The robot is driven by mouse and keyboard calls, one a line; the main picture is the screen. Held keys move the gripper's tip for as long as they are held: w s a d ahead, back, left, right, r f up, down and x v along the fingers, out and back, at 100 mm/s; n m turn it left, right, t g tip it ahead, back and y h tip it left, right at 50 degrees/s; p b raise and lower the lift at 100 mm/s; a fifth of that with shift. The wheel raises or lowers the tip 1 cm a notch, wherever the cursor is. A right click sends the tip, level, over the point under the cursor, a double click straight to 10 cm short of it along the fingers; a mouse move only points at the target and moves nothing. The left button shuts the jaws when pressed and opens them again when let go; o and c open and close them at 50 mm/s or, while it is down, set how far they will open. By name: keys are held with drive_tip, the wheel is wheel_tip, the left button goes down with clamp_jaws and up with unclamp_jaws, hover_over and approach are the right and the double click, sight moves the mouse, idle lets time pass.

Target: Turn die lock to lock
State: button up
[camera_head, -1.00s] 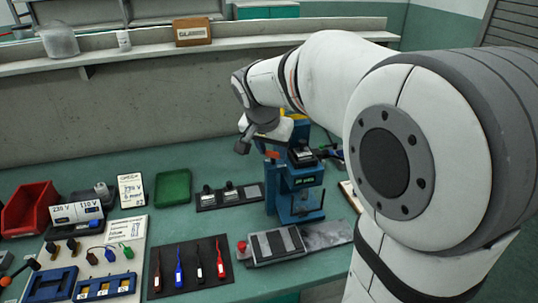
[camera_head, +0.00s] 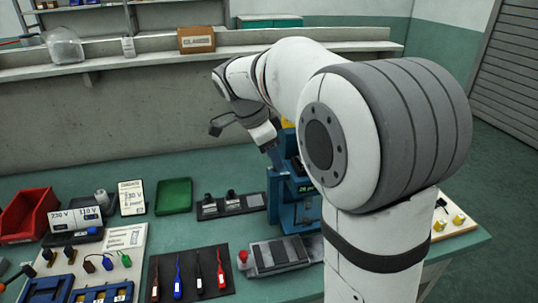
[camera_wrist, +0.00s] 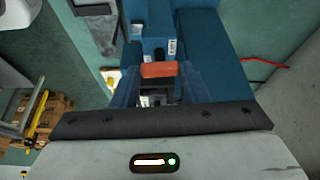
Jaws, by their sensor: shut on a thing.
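The blue press (camera_head: 283,197) stands on the green bench, partly hidden behind my arm in the head view. In the wrist view its blue body (camera_wrist: 215,55) fills the upper middle. A small orange-red block (camera_wrist: 158,70), which looks like the die lock handle, lies in front of my gripper's palm. A white label with dark lettering shows just above it. My gripper (camera_head: 270,146) is at the upper left of the press in the head view. It is shut on the orange-red block; the fingertips are hard to make out.
A grey vise-like fixture (camera_head: 279,253) lies in front of the press. A black mat (camera_head: 190,289) with several coloured tools is left of it. A black strip with knobs (camera_head: 231,205), a green tray (camera_head: 174,195) and a red bin (camera_head: 28,213) stand further left.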

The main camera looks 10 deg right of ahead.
drive_tip(key=shift+w+m, duration=0.1)
drive_tip(key=shift+m, duration=0.4)
drive_tip(key=o, duration=0.7)
drive_tip(key=p+v, duration=0.1)
drive_tip(key=v, duration=0.7)
drive_tip(key=shift+w+d, duration=0.1)
